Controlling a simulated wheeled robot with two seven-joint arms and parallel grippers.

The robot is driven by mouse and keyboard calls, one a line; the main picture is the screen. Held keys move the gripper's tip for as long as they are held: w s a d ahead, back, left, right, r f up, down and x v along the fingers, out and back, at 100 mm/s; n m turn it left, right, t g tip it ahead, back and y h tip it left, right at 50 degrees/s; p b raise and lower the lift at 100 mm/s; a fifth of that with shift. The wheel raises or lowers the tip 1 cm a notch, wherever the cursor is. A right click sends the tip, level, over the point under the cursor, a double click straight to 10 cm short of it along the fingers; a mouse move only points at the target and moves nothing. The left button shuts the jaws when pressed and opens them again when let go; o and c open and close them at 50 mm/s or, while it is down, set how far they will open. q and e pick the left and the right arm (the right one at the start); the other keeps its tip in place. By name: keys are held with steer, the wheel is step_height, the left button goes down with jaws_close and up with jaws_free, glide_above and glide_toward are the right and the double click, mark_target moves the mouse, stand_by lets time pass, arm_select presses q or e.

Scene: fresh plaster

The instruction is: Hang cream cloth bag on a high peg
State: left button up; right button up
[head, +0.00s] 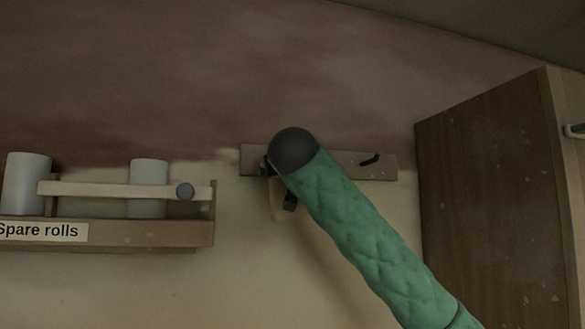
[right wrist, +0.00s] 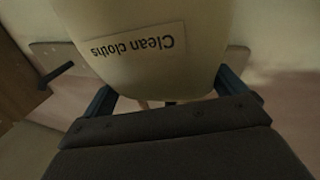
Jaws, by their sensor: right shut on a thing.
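The cream cloth bag (right wrist: 160,20) fills the upper middle of the right wrist view, with a label reading "Clean cloths" upside down. My right gripper (right wrist: 165,95) is shut on it. In the head view only a small cream piece of the bag (head: 277,207) shows, below the peg rail (head: 340,163); my arm hides the rest. A dark peg (head: 370,159) sticks out at the rail's right part, clear of the bag. This rail also shows behind the bag in the right wrist view, with a peg (right wrist: 56,75). Whether the bag's loop touches a peg is hidden. My left gripper is out of view.
A wooden shelf (head: 150,233) labelled "Spare rolls" stands left of the rail, with white rolls (head: 148,180) behind a front bar. A wooden cabinet (head: 475,190) juts out at the right. Bare wall lies between the shelf and the cabinet, below the rail.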

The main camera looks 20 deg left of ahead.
steer(key=shift+w+a, duration=0.3)
steer(key=shift+w, duration=0.2)
steer(key=shift+w+a, duration=0.2)
steer(key=shift+w, duration=0.1)
steer(key=shift+w+a, duration=0.2)
steer(key=shift+w, duration=0.1)
steer(key=shift+w+a+p, duration=0.25)
steer(key=shift+w+p, duration=0.1)
steer(key=shift+w, duration=0.05)
